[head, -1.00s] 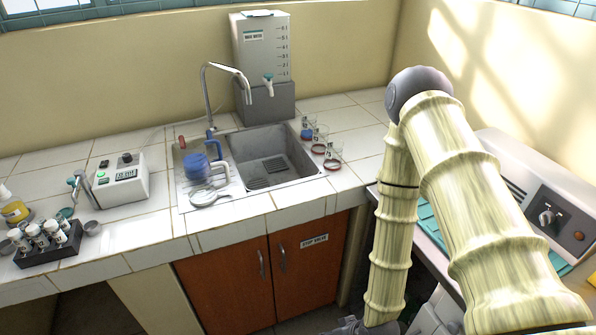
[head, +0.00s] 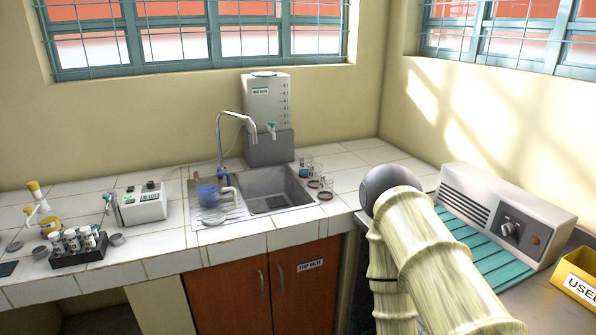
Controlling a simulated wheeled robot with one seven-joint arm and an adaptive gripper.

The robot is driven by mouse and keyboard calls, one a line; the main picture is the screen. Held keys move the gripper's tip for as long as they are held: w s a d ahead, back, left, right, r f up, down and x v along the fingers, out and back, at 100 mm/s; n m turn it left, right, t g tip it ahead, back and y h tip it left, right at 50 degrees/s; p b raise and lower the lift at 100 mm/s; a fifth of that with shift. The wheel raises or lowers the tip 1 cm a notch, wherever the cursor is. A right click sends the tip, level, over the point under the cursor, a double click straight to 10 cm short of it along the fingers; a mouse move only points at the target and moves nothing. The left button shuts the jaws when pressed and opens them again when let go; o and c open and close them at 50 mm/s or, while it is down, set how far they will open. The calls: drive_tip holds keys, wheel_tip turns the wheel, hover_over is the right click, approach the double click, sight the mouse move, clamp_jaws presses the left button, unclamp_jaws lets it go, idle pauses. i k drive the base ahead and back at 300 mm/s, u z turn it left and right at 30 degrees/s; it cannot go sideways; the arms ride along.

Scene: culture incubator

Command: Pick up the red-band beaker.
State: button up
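Several small clear beakers stand in a cluster on the white tiled counter, just right of the sink. The front one, a red-band beaker (head: 326,194), has a red ring low on it and stands near the counter's front right part. Another reddish ring (head: 314,184) shows just behind and left of it; whether it is a second beaker's band is too small to tell. A beaker with blue in it (head: 303,173) stands by the sink edge. My arm rises at the lower right, right of the beakers. My gripper is out of the picture below.
The sink (head: 268,190) has a tall curved tap (head: 219,140), with a blue-topped item on its drainboard. A water tank (head: 265,105) stands behind. A tube rack (head: 78,252) and grey device (head: 142,205) are left. A white machine (head: 505,215) and yellow bin (head: 578,275) are right.

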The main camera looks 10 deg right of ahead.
sight(305, 166)
drive_tip(key=u, duration=0.55)
drive_tip(key=i, duration=1.05)
drive_tip(key=z, duration=0.35)
